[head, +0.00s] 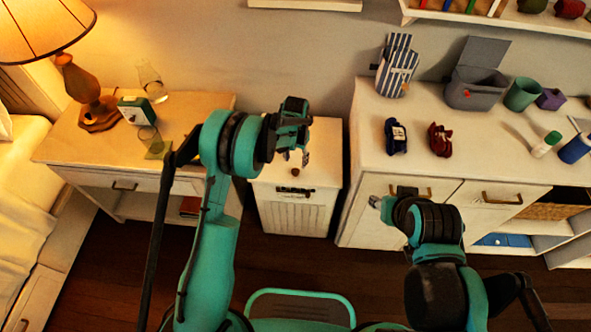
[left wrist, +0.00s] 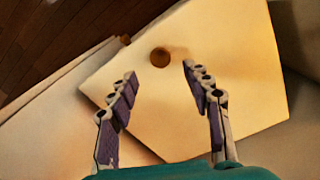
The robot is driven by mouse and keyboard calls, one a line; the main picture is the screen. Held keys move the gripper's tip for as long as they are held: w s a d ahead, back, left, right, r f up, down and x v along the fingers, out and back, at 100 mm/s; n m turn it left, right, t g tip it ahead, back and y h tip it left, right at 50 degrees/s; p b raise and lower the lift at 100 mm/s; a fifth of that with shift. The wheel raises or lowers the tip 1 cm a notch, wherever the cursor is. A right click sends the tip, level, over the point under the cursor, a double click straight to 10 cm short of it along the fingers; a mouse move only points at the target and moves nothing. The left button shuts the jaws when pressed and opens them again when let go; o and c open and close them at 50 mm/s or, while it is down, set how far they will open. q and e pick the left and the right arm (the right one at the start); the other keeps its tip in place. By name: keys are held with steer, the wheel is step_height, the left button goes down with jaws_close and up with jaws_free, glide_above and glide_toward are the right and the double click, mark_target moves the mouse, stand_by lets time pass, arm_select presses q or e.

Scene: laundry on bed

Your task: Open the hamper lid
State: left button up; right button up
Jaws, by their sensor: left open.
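The hamper (head: 293,213) is a white slatted box standing between the nightstand and the dresser. Its pale flat lid (head: 322,150) lies shut on top, with a small round brown knob (head: 295,172) near the front edge. My left gripper (head: 297,157) is over the lid, close to the knob. In the left wrist view, the open fingers (left wrist: 160,82) point toward the lid (left wrist: 225,50), and the knob (left wrist: 160,57) shows just beyond the gap between the tips, not gripped. My right gripper (head: 379,203) is in front of the dresser, small and partly hidden by its own wrist.
The nightstand (head: 75,148) on the left bears a lamp (head: 80,85), a small clock (head: 137,111) and glasses. The dresser (head: 365,115) on the right holds a grey lidded box (head: 475,90), cups and small packets. Both stand close beside the hamper. Dark floor is clear in front.

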mark_target(296, 171)
arm_select(q)
step_height(296, 171, down, 7)
steer(key=shift+r+b, duration=0.2)
steer(key=shift+b, duration=1.05)
jaws_close()
steer(key=shift+r, duration=0.15)
